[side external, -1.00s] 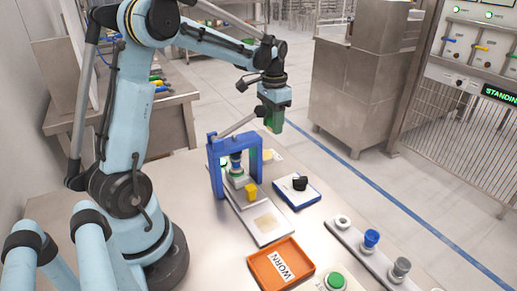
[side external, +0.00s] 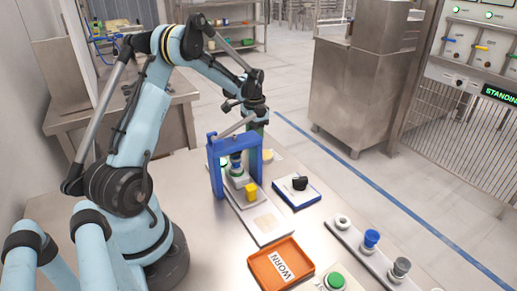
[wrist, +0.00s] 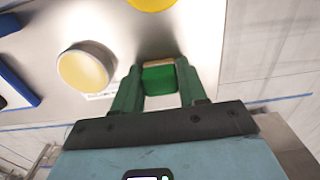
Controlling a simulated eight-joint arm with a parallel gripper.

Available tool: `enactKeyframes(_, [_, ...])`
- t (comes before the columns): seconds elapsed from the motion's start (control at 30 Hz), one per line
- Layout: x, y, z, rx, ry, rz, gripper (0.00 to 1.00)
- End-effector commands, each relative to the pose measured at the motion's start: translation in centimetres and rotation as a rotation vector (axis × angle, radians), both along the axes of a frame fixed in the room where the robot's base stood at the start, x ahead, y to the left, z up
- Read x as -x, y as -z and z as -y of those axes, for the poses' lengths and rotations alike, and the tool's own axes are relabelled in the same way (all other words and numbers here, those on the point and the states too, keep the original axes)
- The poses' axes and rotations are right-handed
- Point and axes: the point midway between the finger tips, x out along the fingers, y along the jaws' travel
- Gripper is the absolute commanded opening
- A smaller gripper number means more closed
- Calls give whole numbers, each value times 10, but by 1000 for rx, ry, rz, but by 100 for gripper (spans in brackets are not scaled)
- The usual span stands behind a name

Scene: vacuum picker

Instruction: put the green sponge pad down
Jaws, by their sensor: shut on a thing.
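My gripper (side external: 258,129) is low behind the blue arch in the side view, and the arch hides its fingertips. In the wrist view the green fingers (wrist: 158,84) are shut on the green sponge pad (wrist: 158,79), a small green block with a tan edge. The pad is close over the bare metal table. I cannot tell whether it touches the table. The pad itself is hidden in the side view.
The blue arch (side external: 214,171) stands just in front of my gripper. A round yellow-topped piece (wrist: 82,70) lies left of the pad. The orange WORN tray (side external: 263,272), a blue-edged board (side external: 291,204) and a cup rack (side external: 385,265) are nearer the camera.

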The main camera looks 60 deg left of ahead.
Motion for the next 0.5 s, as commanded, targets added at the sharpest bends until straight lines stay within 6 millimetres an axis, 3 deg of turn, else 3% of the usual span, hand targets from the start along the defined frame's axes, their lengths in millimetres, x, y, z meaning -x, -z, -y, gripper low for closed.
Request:
enactKeyframes(0.33, [0, 3, 0, 0, 0, 0, 9])
enactKeyframes(0.37, [0, 3, 0, 0, 0, 0, 43])
enactKeyframes(0.5, [0, 3, 0, 0, 0, 0, 65])
